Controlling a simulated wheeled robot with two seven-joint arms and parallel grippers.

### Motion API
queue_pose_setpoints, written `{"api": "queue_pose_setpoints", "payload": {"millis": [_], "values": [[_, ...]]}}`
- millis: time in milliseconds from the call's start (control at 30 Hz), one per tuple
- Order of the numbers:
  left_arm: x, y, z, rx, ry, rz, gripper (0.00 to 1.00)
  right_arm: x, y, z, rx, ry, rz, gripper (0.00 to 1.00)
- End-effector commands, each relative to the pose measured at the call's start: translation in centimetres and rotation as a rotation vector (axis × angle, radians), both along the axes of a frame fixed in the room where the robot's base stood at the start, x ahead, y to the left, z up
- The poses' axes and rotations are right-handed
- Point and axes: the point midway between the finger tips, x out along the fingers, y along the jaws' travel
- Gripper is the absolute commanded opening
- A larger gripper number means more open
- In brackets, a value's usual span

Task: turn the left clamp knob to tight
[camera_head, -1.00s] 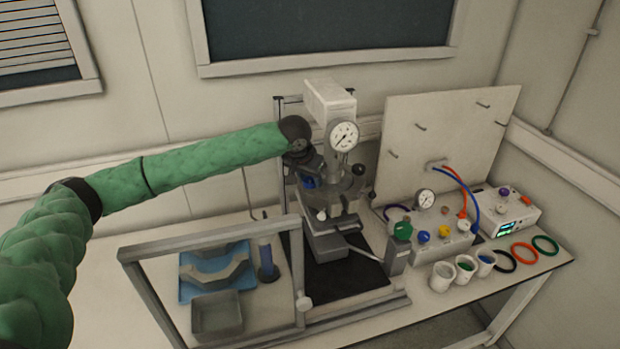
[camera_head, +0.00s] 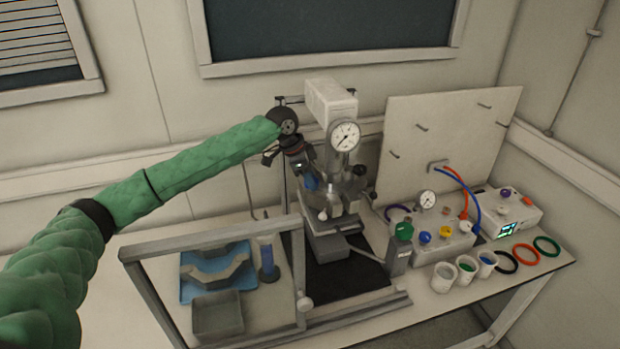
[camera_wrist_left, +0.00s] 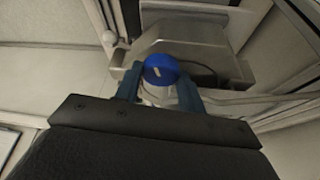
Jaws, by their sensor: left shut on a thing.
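The left clamp knob (camera_wrist_left: 161,70) is a round blue cap with a short pale mark. It shows in the left wrist view, between the two dark blue fingers of my left gripper (camera_wrist_left: 158,88). My left gripper (camera_head: 309,178) is shut on the knob at the left side of the pressure reactor (camera_head: 333,197). In the head view the knob is hard to tell apart from the blue fingers. The reactor has a white-faced gauge (camera_head: 345,136) above its metal head. My right gripper is not in view.
A control box (camera_head: 441,240) with coloured knobs and several cups stand at the right. A pegboard (camera_head: 440,130) rises behind.

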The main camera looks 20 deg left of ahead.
Motion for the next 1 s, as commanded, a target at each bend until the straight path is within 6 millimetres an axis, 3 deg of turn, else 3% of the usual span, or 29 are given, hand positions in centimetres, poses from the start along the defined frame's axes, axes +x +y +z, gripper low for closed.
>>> {"api": "queue_pose_setpoints", "payload": {"millis": [400, 933, 967, 1000], "values": [[0.27, 0.10, 0.34, -0.001, -0.006, -0.181, 0.17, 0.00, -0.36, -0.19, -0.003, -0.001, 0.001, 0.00], [0.31, 0.12, 0.44, -0.001, -0.007, -0.205, 0.17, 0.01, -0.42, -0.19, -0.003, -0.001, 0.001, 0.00], [0.32, 0.13, 0.45, -0.001, -0.007, -0.205, 0.41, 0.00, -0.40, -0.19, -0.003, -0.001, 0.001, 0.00], [0.31, 0.12, 0.44, -0.001, -0.007, -0.205, 0.49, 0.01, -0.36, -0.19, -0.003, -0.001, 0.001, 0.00]]}}
